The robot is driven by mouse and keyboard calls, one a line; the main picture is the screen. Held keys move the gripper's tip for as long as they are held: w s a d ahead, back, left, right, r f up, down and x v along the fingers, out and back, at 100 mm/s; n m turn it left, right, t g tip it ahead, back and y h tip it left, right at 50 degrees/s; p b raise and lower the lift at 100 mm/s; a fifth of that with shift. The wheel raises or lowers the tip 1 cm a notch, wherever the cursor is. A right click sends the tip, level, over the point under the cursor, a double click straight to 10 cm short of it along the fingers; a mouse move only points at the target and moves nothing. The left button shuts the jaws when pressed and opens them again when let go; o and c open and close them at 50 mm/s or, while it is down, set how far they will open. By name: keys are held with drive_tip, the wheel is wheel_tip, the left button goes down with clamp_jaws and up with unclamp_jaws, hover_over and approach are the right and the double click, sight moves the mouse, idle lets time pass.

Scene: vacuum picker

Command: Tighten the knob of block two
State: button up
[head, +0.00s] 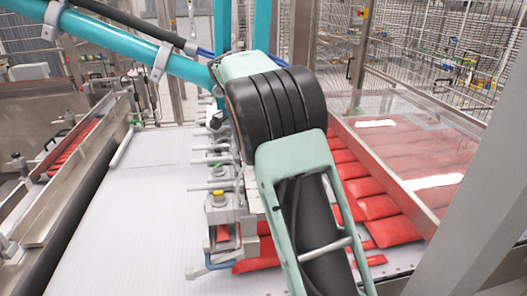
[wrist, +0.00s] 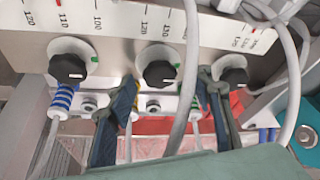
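Three black knobs with white marks sit on round pale discs on a metal panel with printed scales in the wrist view: a left knob (wrist: 67,68), a middle knob (wrist: 159,66) and a right knob (wrist: 233,70). No label tells which is block two. My gripper (wrist: 166,78) is open, with one dark finger either side of the middle knob and slightly below it. Nothing is visibly held; whether a finger touches the knob is unclear. In the head view, the row of metal blocks (head: 222,213) stands mid-picture, partly hidden by my arm, and my gripper is hidden.
A grey hose (wrist: 189,60) hangs between the middle and right knobs, close to the right finger. Striped hose fittings (wrist: 63,98) sit below the panel. The white belt (head: 130,225) at left is clear.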

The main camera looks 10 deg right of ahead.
drive_tip(key=v, duration=1.2)
drive_tip(key=shift+s, duration=0.1)
